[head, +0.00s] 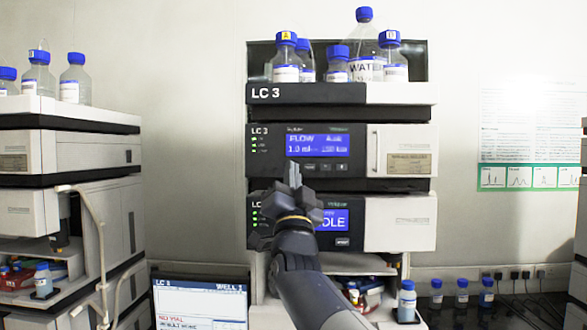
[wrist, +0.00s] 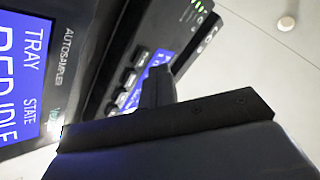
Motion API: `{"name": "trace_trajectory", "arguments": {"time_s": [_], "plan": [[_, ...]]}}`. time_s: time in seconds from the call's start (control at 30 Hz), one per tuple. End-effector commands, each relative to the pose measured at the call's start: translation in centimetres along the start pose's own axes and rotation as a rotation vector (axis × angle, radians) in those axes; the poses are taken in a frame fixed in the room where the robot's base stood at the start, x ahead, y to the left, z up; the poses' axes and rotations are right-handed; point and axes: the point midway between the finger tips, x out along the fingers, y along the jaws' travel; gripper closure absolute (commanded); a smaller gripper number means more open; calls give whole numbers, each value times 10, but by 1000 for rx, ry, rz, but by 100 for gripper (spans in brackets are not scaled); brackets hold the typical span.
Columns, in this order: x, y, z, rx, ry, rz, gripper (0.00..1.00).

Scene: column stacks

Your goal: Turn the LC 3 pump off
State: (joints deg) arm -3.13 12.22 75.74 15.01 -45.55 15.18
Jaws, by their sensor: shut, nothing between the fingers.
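The LC 3 pump (head: 362,150) is the upper module of the middle stack, under the bottle tray. Its blue display (head: 318,146) reads FLOW with about 1.0 ml, and small green lights (head: 254,145) show at its left. A row of small buttons (head: 326,167) sits under the display; the buttons also show in the wrist view (wrist: 130,78). My gripper (head: 295,174) is shut and empty, pointing up in front of the pump's lower left part. In the wrist view the closed fingers (wrist: 157,88) overlap the pump panel; I cannot tell whether they touch it.
The autosampler (head: 400,222) is below the pump, partly hidden by my arm; its display (wrist: 22,75) shows IDLE. Bottles (head: 287,60) stand on top of the stack. A monitor (head: 200,303) labelled LC 3 is at lower left. Another stack (head: 70,140) stands left.

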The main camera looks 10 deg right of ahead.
Motion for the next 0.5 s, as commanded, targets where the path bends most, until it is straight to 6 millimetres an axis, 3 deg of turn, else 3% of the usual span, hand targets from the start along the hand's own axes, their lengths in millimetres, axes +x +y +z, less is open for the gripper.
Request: {"name": "trace_trajectory", "arguments": {"time_s": [0.5], "plan": [[5,4,4,0,0,0,100]]}}
